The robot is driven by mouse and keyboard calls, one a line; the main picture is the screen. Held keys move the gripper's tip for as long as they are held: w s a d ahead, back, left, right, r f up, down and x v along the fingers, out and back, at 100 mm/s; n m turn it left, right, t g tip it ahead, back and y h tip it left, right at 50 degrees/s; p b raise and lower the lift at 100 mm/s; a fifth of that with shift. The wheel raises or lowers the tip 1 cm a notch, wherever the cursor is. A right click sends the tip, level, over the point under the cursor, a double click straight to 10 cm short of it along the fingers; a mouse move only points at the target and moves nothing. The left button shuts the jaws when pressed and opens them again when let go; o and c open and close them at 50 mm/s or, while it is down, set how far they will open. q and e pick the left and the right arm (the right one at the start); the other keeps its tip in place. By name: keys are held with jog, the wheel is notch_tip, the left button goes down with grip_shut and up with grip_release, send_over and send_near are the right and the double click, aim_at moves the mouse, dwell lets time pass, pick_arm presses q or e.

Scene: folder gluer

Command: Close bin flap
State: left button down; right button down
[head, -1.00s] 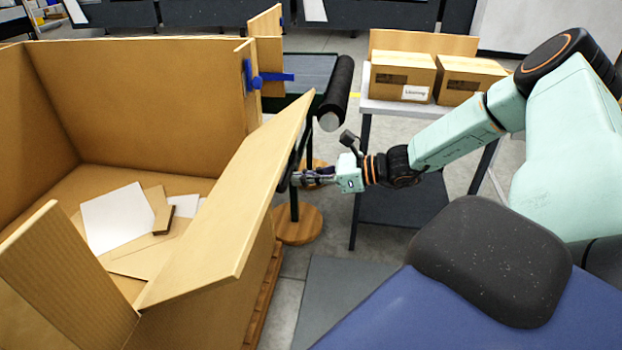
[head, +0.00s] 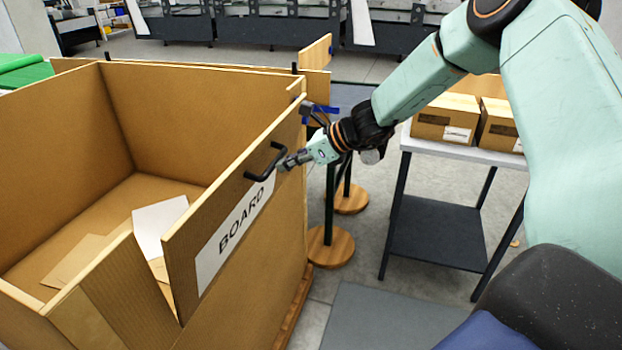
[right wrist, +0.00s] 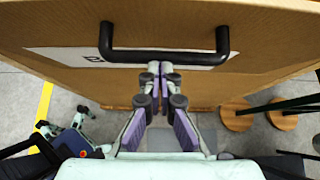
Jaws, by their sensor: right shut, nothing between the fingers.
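The bin (head: 110,85) is a large open cardboard-brown box with board pieces inside. Its flap (head: 178,252) is on the side facing my right arm and stands close to upright, with a white BOARD label (head: 236,232) and a black bar handle (head: 262,172). A V-shaped gap separates the flap's near end from the neighbouring wall. My right gripper (head: 283,163) is shut and empty, its tips at the flap's outer face by the handle. In the right wrist view the closed fingertips (right wrist: 160,70) meet the handle bar (right wrist: 165,57); I cannot tell if they touch. My left gripper is out of view.
A blue latch-like part (head: 325,108) sits at the bin's far corner. A table (head: 405,140) with cartons (head: 445,118) stands right of the bin. Round wooden stand bases (head: 330,247) are on the floor between them. A grey floor mat (head: 375,318) lies in front.

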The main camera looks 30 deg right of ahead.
aim_at(259, 151)
jog(key=w+a, duration=0.1)
jog(key=w+r, duration=0.1)
jog(key=w+a, duration=0.1)
jog(key=shift+w+a+r+b, duration=0.1)
jog(key=shift+a+r+b, duration=0.2)
jog(key=shift+a, duration=0.05)
jog(key=shift+w+a+r, duration=0.25)
jog(key=shift+w+a, duration=0.25)
jog(key=shift+w, duration=0.2)
jog(key=shift+r, duration=0.15)
jog(key=shift+a, duration=0.1)
jog(key=shift+r, duration=0.1)
